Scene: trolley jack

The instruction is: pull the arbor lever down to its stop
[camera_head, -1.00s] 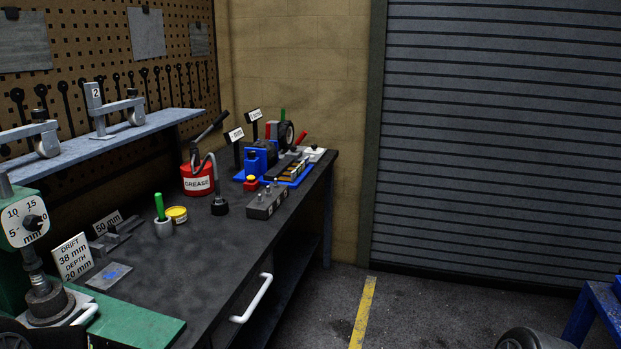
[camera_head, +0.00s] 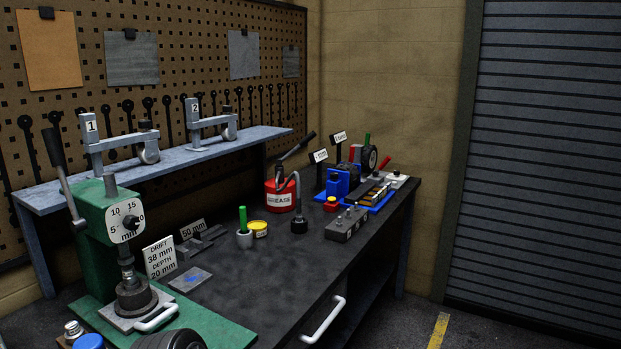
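The green arbor press (camera_head: 94,238) stands on the near left end of the dark workbench. Its lever (camera_head: 64,178) is a dark grey bar with a black grip at its upper end. The lever stands up, leaning a little to the left, at the left side of the press head. The ram (camera_head: 126,262) comes down to a dark round part on a light plate with a white handle. Neither of my grippers shows in this view.
A sign reading drift 38 mm, depth 20 mm (camera_head: 160,258) stands right of the press. A shelf (camera_head: 60,197) runs behind. A dark round object (camera_head: 168,340) is at the bottom edge.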

